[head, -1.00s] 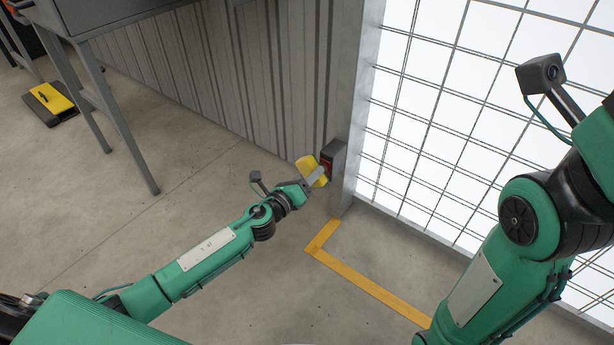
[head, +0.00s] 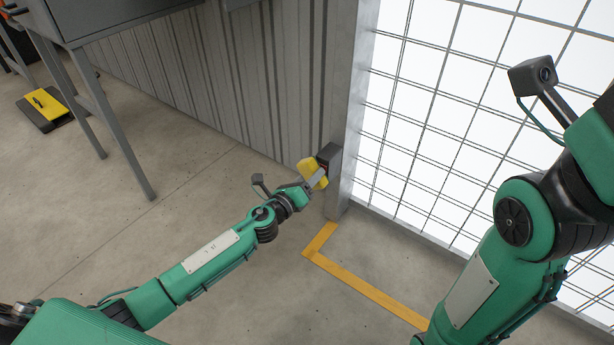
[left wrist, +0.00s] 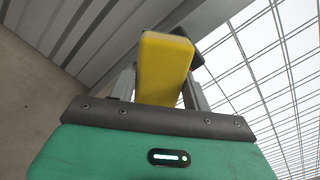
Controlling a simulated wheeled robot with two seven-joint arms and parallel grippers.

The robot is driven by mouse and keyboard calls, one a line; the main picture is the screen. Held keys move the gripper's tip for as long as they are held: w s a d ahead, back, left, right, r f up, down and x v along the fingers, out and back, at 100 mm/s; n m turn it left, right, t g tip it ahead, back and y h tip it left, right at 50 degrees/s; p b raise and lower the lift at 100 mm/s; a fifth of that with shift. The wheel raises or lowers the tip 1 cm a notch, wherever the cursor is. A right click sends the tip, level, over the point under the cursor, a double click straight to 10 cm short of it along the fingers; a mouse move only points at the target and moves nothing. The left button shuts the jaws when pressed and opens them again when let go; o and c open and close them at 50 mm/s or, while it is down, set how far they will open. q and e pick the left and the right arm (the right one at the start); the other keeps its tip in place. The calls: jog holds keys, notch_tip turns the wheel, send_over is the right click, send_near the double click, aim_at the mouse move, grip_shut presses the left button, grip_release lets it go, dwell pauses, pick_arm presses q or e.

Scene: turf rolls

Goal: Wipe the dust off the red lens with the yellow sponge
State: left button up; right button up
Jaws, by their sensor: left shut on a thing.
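The yellow sponge (head: 306,168) is held between the fingers of my left gripper (head: 315,181), which is shut on it. In the left wrist view the sponge (left wrist: 164,68) stands out past the two grey fingers. The sponge is at the front of a small dark housing (head: 331,155) on the grey post. The red lens is almost wholly hidden behind the sponge and fingers, so its dust cannot be seen. I cannot tell whether the sponge touches the lens. The dark housing also shows behind the sponge in the left wrist view (left wrist: 197,57). My right gripper is out of view.
The grey post (head: 348,120) stands between a corrugated wall (head: 220,80) and a bright wire-mesh panel (head: 440,110). A grey table (head: 115,18) is at the upper left, with a yellow and black object (head: 45,106) on the floor. Yellow tape (head: 365,290) marks open concrete floor.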

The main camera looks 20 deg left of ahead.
aim_at(319, 183)
pick_arm(q)
jog(key=shift+s+d+p, duration=0.2)
jog(key=shift+s+d, duration=0.15)
jog(key=shift+d, duration=0.45)
jog(key=shift+s+d+p, duration=0.2)
jog(key=shift+s+d, duration=0.1)
jog(key=shift+d, duration=0.45)
jog(key=shift+w, duration=0.1)
jog(key=shift+w+a+r, duration=0.1)
jog(key=shift+w+a, duration=0.25)
jog(key=shift+a, duration=0.45)
jog(key=shift+w+a, duration=0.35)
jog(key=shift+a, duration=0.4)
jog(key=shift+w+a+r+b, duration=0.1)
jog(key=shift+w+a+b, duration=0.2)
jog(key=shift+a, duration=0.15)
jog(key=shift+c, duration=0.4)
jog(key=shift+s+a, duration=0.15)
jog(key=shift+s, duration=0.4)
jog(key=v, duration=0.4)
jog(key=shift+s, duration=0.55)
